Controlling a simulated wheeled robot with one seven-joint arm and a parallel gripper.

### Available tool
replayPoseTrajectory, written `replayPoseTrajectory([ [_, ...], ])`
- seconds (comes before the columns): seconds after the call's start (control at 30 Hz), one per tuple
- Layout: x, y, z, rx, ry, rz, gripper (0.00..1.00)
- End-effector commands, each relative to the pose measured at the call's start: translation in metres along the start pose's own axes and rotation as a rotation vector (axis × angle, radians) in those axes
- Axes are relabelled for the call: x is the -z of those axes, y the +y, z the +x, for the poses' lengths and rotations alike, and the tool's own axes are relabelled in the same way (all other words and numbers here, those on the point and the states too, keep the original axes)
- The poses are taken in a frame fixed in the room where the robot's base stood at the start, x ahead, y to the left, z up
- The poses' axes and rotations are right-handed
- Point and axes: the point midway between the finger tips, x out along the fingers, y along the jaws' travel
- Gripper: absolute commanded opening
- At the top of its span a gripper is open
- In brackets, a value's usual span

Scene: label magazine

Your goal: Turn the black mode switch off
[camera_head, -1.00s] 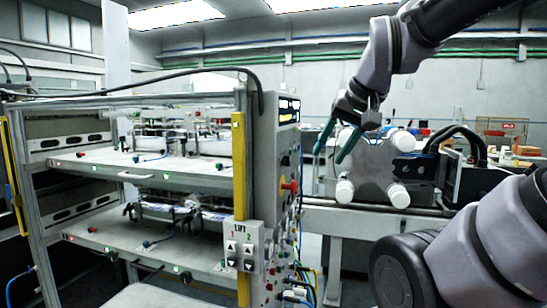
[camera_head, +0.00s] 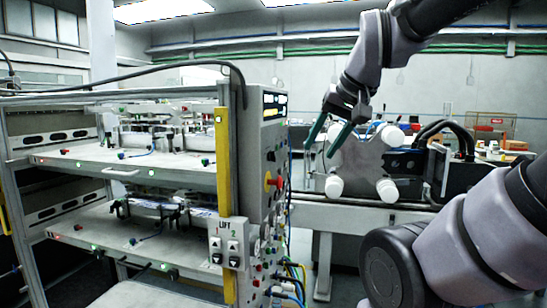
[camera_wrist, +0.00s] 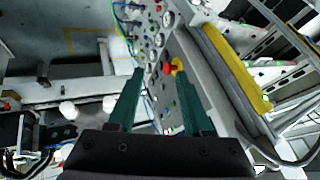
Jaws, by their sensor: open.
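The control panel (camera_head: 252,150) is the narrow grey end face of the rack, seen at a steep angle in the head view. A small dark knob (camera_head: 271,155) sits on it below the display and above a red knob on a yellow plate (camera_head: 272,182); I cannot tell for sure that it is the black mode switch, nor its setting. My gripper (camera_head: 318,153) has two green fingers, apart and empty, to the right of the panel and not touching it. In the wrist view, the panel with the red knob (camera_wrist: 168,68) shows behind and between my fingers (camera_wrist: 160,76).
The rack (camera_head: 130,172) has two shelves carrying equipment, and a yellow post (camera_head: 223,160) beside the panel. A lift switch box (camera_head: 227,240) and cables (camera_head: 290,285) stick out low on it. A machine with white rollers (camera_head: 360,165) stands behind my gripper.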

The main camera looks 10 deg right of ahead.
Motion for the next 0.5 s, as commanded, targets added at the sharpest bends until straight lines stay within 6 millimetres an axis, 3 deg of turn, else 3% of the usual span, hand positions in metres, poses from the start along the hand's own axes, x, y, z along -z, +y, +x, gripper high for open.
replayPoseTrajectory([
  [0.03,0.000,0.000,0.000,0.000,0.000,0.001,0.65],
  [0.07,0.000,0.000,0.000,0.000,-0.004,0.006,0.73],
  [0.23,0.001,0.001,0.013,-0.016,-0.116,0.183,0.73],
  [0.5,0.014,-0.003,0.050,-0.115,-0.546,0.931,0.73],
])
